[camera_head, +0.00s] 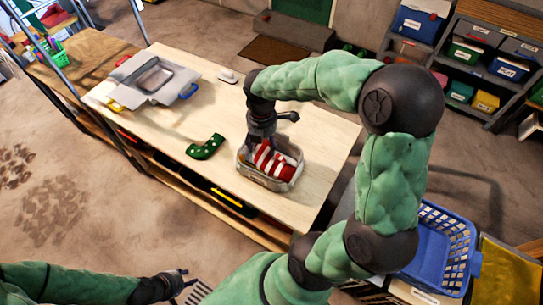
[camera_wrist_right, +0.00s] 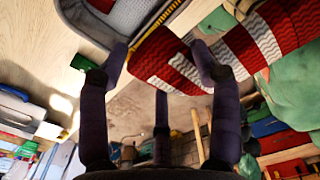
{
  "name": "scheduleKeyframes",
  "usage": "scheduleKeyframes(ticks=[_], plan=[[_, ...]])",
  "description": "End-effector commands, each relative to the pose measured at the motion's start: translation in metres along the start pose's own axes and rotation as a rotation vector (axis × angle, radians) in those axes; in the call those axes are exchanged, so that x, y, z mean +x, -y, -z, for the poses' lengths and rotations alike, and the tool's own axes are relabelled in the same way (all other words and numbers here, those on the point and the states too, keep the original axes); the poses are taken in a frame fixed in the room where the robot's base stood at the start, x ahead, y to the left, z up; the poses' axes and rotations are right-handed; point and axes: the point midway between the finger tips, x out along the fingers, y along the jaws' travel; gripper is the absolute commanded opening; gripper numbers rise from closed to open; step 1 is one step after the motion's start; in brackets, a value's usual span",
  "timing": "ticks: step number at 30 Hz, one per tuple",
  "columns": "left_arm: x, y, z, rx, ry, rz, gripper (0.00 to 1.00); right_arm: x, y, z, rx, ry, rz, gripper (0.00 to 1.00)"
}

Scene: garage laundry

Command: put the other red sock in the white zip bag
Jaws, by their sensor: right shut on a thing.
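A red-and-white striped sock (camera_head: 274,160) hangs at the white zip bag, and it fills much of the right wrist view (camera_wrist_right: 177,58). The open, greyish-white zip bag (camera_head: 262,180) stands on the wooden table. Its zip edge and pale wall also show in the right wrist view (camera_wrist_right: 75,15), with some red cloth inside. My right gripper (camera_head: 273,137) is above the bag and shut on the striped sock; its fingertips in the right wrist view (camera_wrist_right: 162,62) lie either side of the cloth. My left gripper (camera_head: 184,281) is open and empty, low in front of the table.
A green dotted sock (camera_head: 206,147) lies left of the bag on the table (camera_head: 215,108). A grey tray-like container (camera_head: 150,78) with coloured latches stands at the far left, and a small white object (camera_head: 229,76) near the back edge. A blue basket (camera_head: 440,250) is at the right.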

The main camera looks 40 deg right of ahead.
Motion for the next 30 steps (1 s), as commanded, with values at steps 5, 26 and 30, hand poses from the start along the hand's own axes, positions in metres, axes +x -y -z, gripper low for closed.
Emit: scheduleKeyframes(ticks=[5, 26, 30], plan=[[-0.005, -0.002, 0.0, 0.0, 0.0, 0.0, 0.4, 0.003, 0.005, 0.016, 0.026, 0.0, 0.0, 0.23], [0.005, 0.002, 0.0, 0.0, 0.0, 0.0, 0.4, 0.08, -0.078, -0.067, 0.03, -0.001, 0.002, 0.23], [0.006, 0.002, 0.0, 0.0, 0.0, 0.0, 0.4, 0.089, -0.085, -0.073, 0.029, 0.0, 0.0, 0.23]])
